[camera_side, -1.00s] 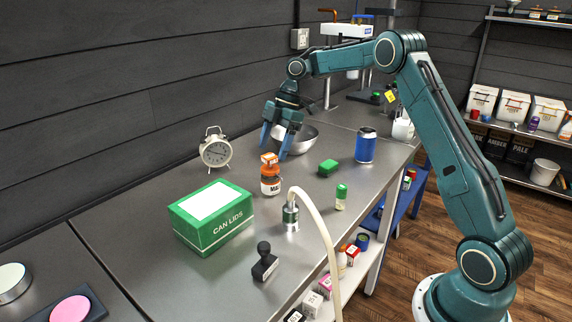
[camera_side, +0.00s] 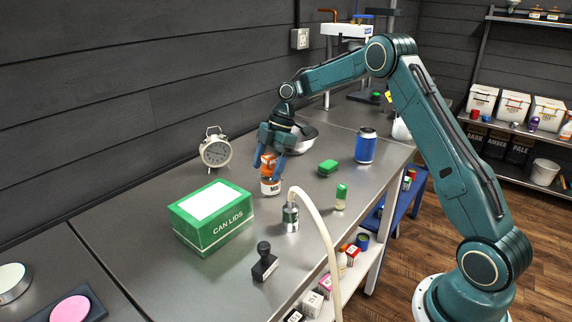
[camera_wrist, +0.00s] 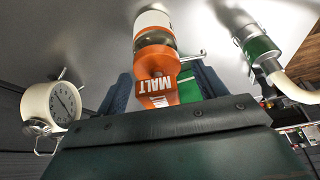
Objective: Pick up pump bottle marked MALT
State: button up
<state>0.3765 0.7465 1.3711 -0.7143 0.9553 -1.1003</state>
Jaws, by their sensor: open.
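The pump bottle marked MALT (camera_side: 270,186) stands upright on the steel bench. It has an orange top, an amber body and a white label. In the wrist view the bottle (camera_wrist: 155,38) shows its orange head, with MALT in white letters, between my two blue fingers. My gripper (camera_side: 271,153) is open, pointing down, with its fingers on either side of the bottle's upper part. In the wrist view my gripper (camera_wrist: 165,84) shows gaps beside the bottle's head. Part of the bottle's top is hidden by a finger in the side view.
A green CAN LIDS box (camera_side: 212,217) and a clock (camera_side: 215,150) stand left of the bottle. A steel bowl (camera_side: 303,138) sits behind my gripper. A green block (camera_side: 328,167) and blue can (camera_side: 366,146) stand right.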

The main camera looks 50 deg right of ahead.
dwell(0.4)
grip_shut()
jog(key=shift+r, duration=0.1)
jog(key=shift+r, duration=4.95)
